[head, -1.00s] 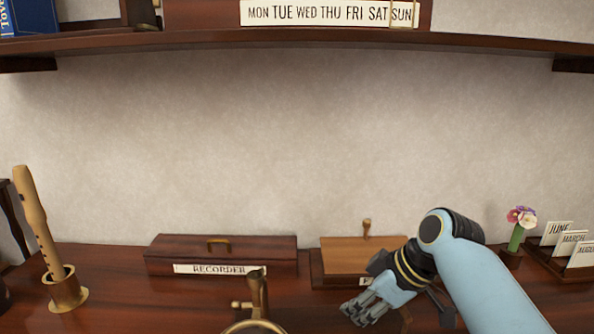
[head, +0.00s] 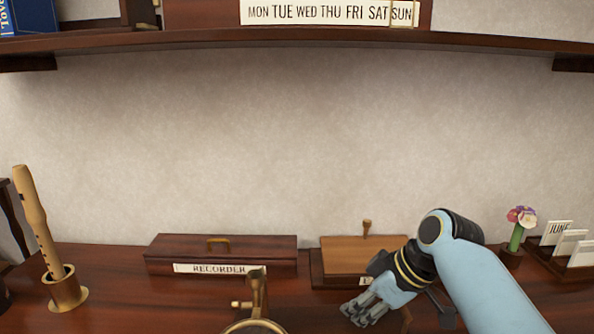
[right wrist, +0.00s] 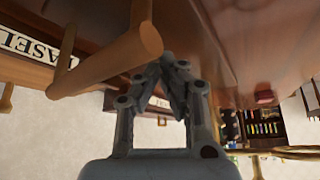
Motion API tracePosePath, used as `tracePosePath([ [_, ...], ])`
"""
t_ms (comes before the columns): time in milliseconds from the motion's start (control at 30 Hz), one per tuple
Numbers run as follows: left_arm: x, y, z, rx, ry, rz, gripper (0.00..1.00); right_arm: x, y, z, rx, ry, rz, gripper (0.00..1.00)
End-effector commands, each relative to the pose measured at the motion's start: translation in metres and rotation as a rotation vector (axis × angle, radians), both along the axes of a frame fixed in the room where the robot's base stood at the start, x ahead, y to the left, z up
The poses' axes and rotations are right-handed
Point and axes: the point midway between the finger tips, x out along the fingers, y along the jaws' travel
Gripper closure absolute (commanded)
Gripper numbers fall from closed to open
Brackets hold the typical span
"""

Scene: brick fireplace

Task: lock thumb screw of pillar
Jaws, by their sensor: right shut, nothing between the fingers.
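A brass pillar (head: 258,291) stands upright at the bottom middle of the head view, above a round brass ring cut off by the lower edge. A small brass thumb screw (head: 237,305) sticks out to its left; whether it is tight cannot be told. My right gripper (head: 356,313) is low over the desk, to the right of the pillar and clearly apart from it. In the right wrist view its fingers (right wrist: 168,85) are closed together and empty, beside a wooden peg-like piece (right wrist: 108,58). My left gripper is not in view.
A dark box labelled RECORDER (head: 220,252) lies behind the pillar. A wooden box (head: 355,255) with a small knob sits behind my right gripper. A recorder (head: 32,215) stands in a brass holder (head: 68,292). A flower (head: 519,230) and month cards (head: 556,231) are far right.

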Motion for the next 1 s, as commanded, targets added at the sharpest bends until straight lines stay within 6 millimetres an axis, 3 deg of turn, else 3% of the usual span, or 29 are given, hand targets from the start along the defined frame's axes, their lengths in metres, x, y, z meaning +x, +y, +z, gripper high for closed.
tracePosePath([
  [1000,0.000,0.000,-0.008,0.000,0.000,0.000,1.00,-0.001,0.000,-0.018,0.000,0.001,0.001,1.00],
])
